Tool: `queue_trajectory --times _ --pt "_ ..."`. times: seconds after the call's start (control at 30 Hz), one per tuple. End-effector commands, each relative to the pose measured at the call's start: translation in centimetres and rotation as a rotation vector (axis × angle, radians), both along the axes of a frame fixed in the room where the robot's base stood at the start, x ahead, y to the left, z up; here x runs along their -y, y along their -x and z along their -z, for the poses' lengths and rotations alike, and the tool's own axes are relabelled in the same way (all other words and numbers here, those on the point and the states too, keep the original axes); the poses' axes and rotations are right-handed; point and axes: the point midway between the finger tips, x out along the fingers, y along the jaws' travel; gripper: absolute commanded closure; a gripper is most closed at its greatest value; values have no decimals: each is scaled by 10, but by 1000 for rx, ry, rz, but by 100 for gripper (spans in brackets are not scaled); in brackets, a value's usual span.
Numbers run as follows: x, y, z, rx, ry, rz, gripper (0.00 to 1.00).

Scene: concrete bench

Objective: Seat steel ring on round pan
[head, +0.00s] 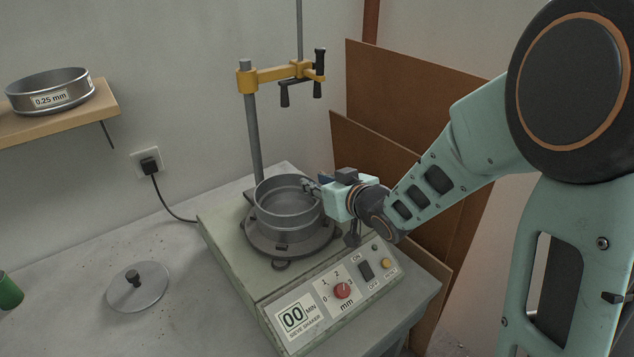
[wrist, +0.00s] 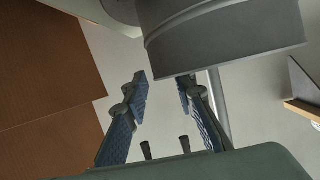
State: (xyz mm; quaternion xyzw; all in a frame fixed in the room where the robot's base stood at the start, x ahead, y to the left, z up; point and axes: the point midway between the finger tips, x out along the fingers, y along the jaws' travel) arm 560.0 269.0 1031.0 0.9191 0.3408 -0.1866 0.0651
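The steel ring (head: 288,190) is a grey open cylinder above the round pan (head: 287,222) on the shaker's round plate. A band runs round the cylinder low down; I cannot tell whether it is the joint between ring and pan. In the wrist view the ring's wall (wrist: 235,48) fills the top. My gripper (head: 309,186) is at the ring's right rim in the head view. In the wrist view my gripper (wrist: 164,92) has its two blue-padded fingers apart with nothing between them. The finger on the right is close to the rim; contact is unclear.
The shaker (head: 235,255) has a control panel in front, a post (head: 253,140) behind and a yellow clamp arm (head: 272,75) above. A lid (head: 138,287) and a green cup (head: 9,291) are on the bench at left. A 0.25 mm sieve (head: 48,88) is on the shelf.

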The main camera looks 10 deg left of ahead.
Motion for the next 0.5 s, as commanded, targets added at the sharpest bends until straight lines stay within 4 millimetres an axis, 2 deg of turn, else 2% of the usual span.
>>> queue_trajectory --times 0.17,0.5 --pt "7 7 -6 3 -1 2 75" --pt "42 46 -28 5 0 3 75"
